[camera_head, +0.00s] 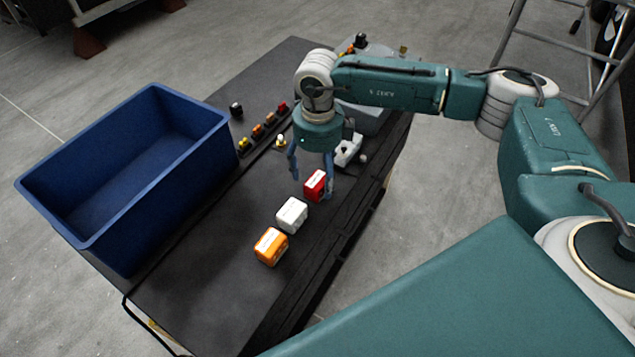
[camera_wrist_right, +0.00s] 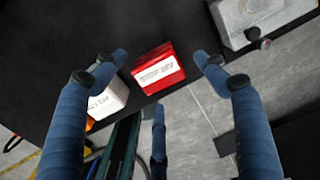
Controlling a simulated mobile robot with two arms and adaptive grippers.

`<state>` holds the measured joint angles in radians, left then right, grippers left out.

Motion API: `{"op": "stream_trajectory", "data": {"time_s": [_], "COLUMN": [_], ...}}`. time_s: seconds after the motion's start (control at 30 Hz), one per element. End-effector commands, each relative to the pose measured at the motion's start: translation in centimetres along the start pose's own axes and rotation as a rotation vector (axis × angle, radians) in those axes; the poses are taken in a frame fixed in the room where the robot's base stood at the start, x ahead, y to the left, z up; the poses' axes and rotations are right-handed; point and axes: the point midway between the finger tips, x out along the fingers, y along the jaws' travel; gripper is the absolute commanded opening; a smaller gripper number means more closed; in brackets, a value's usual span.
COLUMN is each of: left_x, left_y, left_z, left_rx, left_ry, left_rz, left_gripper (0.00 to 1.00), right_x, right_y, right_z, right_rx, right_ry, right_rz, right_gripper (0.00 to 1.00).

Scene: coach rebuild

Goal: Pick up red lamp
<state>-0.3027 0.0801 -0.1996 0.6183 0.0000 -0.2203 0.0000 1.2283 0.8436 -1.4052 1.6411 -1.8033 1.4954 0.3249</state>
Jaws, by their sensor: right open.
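The red lamp (camera_head: 315,185) is a small red block with a white label, resting on the dark table. It is the far one in a row with a white block (camera_head: 292,215) and an orange block (camera_head: 270,247). My right gripper (camera_head: 312,180) points down over the red lamp, with its fingers open. In the right wrist view the red lamp (camera_wrist_right: 157,68) lies between the spread fingertips and appears untouched. The white block (camera_wrist_right: 108,100) is partly hidden behind the left finger there. My left gripper is not in view.
An empty blue bin (camera_head: 150,165) stands at the table's left side. Several small coloured parts (camera_head: 264,124) lie in a row further back. A grey-white fixture (camera_head: 348,150) sits just behind the red lamp. The dark table (camera_head: 200,280) is bare near its front.

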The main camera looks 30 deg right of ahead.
Motion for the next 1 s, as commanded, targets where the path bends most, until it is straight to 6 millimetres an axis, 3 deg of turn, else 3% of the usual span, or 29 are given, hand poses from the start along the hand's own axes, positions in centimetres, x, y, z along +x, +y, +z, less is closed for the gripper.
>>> {"op": "stream_trajectory", "data": {"time_s": [0.03, 0.2, 0.47, 0.77, 1.0], "left_x": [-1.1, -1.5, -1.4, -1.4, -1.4], "left_y": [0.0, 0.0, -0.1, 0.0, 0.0], "left_z": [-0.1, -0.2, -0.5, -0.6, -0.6], "left_rx": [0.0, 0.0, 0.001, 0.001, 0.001], "left_ry": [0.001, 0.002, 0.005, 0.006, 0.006], "left_rz": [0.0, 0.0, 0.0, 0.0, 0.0], "left_gripper": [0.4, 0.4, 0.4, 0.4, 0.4], "right_x": [0.4, 2.6, 3.1, 3.1, 3.1], "right_y": [0.2, 0.2, 0.2, 0.2, 0.2], "right_z": [-0.1, 0.0, 0.0, 0.0, 0.0], "right_rx": [0.0, 0.0, -0.001, -0.001, -0.001], "right_ry": [0.005, 0.001, -0.001, -0.001, -0.001], "right_rz": [0.002, 0.002, 0.001, 0.001, 0.001], "right_gripper": [0.72, 0.72, 0.72, 0.16, 0.13]}}
